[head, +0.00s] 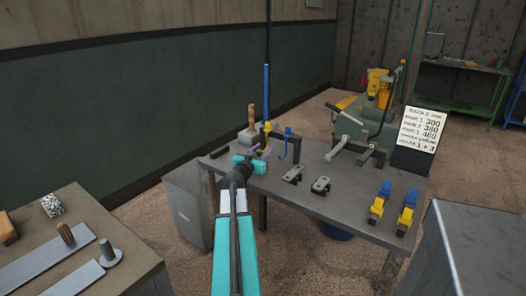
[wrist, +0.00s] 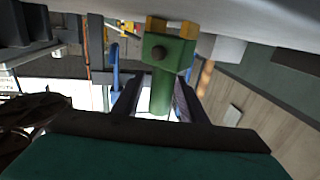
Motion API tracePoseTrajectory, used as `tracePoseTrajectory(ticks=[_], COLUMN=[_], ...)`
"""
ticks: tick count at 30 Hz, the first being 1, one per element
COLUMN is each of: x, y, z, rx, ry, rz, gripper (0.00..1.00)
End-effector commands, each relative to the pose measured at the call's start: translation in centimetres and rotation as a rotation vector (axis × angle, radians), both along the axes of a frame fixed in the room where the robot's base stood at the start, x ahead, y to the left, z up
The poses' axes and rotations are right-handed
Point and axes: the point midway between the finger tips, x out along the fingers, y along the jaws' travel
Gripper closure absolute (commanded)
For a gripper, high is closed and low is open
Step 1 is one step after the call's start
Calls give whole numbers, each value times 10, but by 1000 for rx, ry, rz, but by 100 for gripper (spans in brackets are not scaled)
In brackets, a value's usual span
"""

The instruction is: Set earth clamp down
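The earth clamp (wrist: 172,52) shows in the wrist view as a green block with a dark bolt, brass-coloured jaws and a green handle. My gripper (wrist: 160,84) has its two dark fingers on either side of the handle, close against it, and appears shut on it. The brass jaws lie near a pale grey surface at the top of that view; I cannot tell whether they touch it. In the head view my gripper (head: 258,156) is over the left end of the grey workbench (head: 312,207). The clamp is not clearly visible there.
Blue and yellow upright tools (head: 266,125) stand close beyond my gripper. Two dark metal clamps (head: 293,174) and two blue-and-yellow clamps (head: 379,203) lie to the right. A sign (head: 418,132) stands at the right rear.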

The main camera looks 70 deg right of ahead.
Motion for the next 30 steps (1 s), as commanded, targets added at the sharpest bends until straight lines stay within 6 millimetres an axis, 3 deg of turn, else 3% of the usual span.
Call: tracePoseTrajectory(ticks=[11, 30], x=[0, 3], y=[0, 63], z=[4, 1], rx=[1, 0], ry=[0, -1], rz=[0, 2], gripper=[62, 62])
